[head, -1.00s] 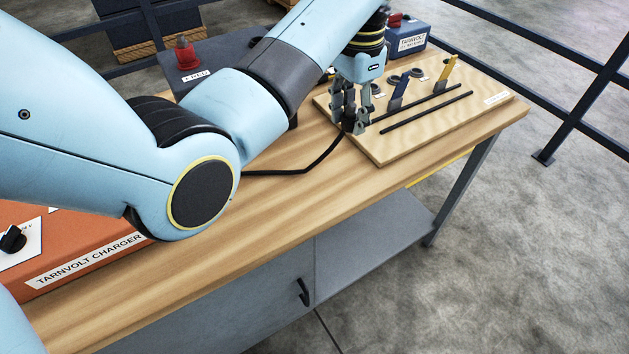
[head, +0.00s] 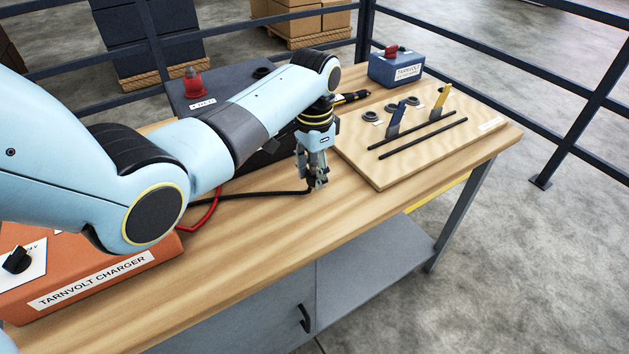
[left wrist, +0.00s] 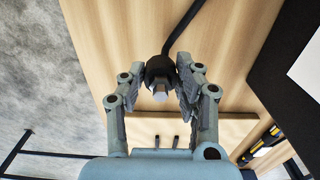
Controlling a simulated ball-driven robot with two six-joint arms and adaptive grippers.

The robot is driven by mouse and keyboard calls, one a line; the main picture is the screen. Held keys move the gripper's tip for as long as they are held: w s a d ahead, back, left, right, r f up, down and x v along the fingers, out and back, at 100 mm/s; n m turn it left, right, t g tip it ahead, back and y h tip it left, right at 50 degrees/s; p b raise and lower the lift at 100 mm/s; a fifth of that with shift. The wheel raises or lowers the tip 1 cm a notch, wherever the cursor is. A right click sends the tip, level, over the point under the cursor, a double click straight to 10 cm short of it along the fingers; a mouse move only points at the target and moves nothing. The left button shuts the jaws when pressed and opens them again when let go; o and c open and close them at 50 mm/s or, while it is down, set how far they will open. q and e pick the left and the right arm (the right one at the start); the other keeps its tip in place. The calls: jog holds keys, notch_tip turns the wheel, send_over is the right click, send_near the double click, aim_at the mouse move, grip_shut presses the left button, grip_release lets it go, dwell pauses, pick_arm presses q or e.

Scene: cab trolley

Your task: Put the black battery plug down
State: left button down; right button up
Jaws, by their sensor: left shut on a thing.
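My left gripper (head: 314,182) points down over the bare wooden top of the bench (head: 270,225), just left of the pale wooden board. In the left wrist view, my left gripper (left wrist: 163,82) has its fingers closed around the black battery plug (left wrist: 157,70), with its light metal end facing the camera. A black cable (head: 255,194) runs from the plug leftward over the bench. In the head view the fingers mostly hide the plug. I cannot tell whether it touches the bench. My right gripper is not in view.
The pale board (head: 385,180) holds black rods, grey rings, and blue and yellow upright pieces. The orange charger (head: 75,285) stands at front left. A dark battery box (head: 205,90) with a red terminal and a blue box (head: 395,70) stand behind. Bare bench lies in front of the gripper.

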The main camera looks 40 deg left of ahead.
aim_at(314, 184)
pick_arm(q)
jog(key=shift+f, duration=1.55)
jog(key=c, duration=0.9)
grip_release()
jog(key=shift+f, duration=0.1)
jog(key=shift+c, duration=0.2)
notch_tip(314, 184, up, 12)
jog(key=shift+r, duration=0.15)
jog(key=shift+d, duration=0.1)
